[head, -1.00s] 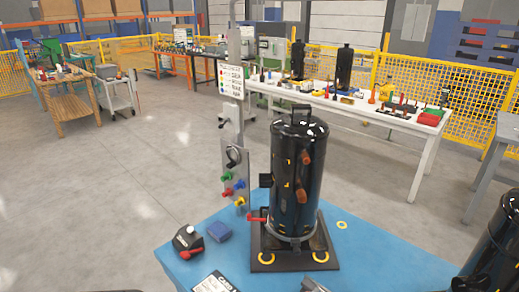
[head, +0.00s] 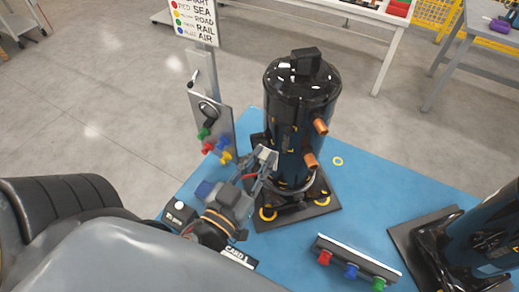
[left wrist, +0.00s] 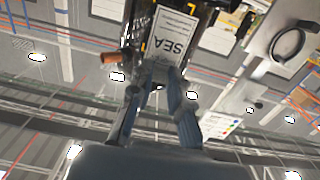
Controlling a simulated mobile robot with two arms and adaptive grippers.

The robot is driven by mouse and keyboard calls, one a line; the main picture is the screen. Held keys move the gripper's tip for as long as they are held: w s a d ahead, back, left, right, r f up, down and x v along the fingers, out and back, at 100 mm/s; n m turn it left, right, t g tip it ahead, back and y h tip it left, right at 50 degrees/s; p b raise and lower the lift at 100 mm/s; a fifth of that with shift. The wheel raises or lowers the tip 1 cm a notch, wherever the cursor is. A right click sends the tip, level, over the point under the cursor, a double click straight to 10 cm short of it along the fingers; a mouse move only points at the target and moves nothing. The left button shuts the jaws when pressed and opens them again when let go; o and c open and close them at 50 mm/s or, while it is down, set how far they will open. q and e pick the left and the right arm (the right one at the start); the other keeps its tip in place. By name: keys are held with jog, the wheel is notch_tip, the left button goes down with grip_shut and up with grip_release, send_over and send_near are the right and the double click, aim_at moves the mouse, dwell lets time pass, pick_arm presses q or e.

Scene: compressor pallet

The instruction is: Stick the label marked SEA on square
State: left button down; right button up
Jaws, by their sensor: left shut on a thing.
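The white label marked SEA (left wrist: 172,38) shows in the left wrist view, its lettering upside down. My left gripper (left wrist: 162,80) is shut on its edge. In the head view my left gripper (head: 264,158) is at the lower left side of the black compressor (head: 298,100), which stands upright on a dark base. The label lies in front of the compressor's dark side; whether it touches the surface I cannot tell. I cannot make out the square clearly. My right gripper is not in view.
A post carries a sign (head: 194,18) listing SEA, ROAD, RAIL and AIR, with a panel of coloured knobs (head: 212,140) below. A rack with red, blue and green knobs (head: 357,259) lies on the blue pallet top (head: 370,205). Another dark compressor (head: 485,235) stands at the right.

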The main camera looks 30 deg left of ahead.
aim_at(268, 151)
pick_arm(q)
jog(key=shift+d, duration=0.1)
jog(key=shift+w+r+p, duration=0.15)
jog(key=shift+w+p, duration=0.4)
jog(key=shift+p, duration=0.1)
jog(key=shift+w+r+p, duration=0.1)
jog(key=shift+w+p, duration=0.65)
jog(key=shift+w, duration=0.1)
jog(key=shift+w+a+f+p, duration=0.15)
jog(key=shift+w+p, duration=0.15)
jog(key=shift+w, duration=0.3)
jog(key=shift+w+a+f+p, duration=0.1)
jog(key=shift+w+p, duration=0.2)
jog(key=shift+w, duration=0.5)
jog(key=shift+w+p, duration=0.55)
jog(key=shift+w, duration=0.2)
dwell(0.3)
